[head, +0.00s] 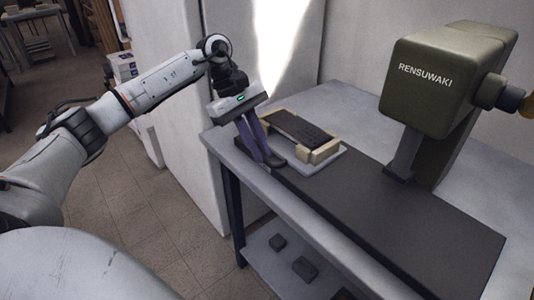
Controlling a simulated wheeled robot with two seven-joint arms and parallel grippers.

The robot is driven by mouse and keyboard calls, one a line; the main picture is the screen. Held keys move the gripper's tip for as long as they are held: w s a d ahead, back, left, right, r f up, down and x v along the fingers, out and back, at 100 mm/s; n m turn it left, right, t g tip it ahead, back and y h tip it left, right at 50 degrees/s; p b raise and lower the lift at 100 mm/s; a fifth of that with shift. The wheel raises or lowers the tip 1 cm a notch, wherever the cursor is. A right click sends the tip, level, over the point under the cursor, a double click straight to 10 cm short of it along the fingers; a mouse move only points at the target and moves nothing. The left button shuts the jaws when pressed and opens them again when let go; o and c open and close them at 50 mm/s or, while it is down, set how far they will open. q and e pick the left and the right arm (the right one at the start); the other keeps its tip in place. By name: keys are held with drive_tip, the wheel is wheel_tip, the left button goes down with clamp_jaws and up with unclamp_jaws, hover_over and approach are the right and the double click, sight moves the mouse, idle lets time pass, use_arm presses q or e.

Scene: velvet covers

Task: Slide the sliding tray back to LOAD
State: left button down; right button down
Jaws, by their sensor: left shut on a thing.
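The sliding tray (330,160) is a light grey plate at the left end of a long dark bed on the bench. It carries beige blocks (317,154) around a dark slotted panel (301,132). My left gripper (271,161) reaches down at the tray's near left side, its purple fingers shut on a small dark part there, which looks like the tray's handle. The fingers hide most of that part. No LOAD marking can be read. My right gripper is not in view.
An olive machine head (430,80) marked RENSUWAKI overhangs the dark bed (400,210) on a column, right of the tray. The bed in front of the column is bare. A white cabinet stands behind my left arm.

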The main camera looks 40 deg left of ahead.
use_arm(q)
drive_tip(key=shift+a+r, duration=0.1)
drive_tip(key=shift+a, duration=0.2)
drive_tip(key=c, duration=1.8)
unclamp_jaws()
drive_tip(key=shift+a, duration=0.1)
drive_tip(key=v, duration=1)
drive_tip(key=shift+p, duration=0.4)
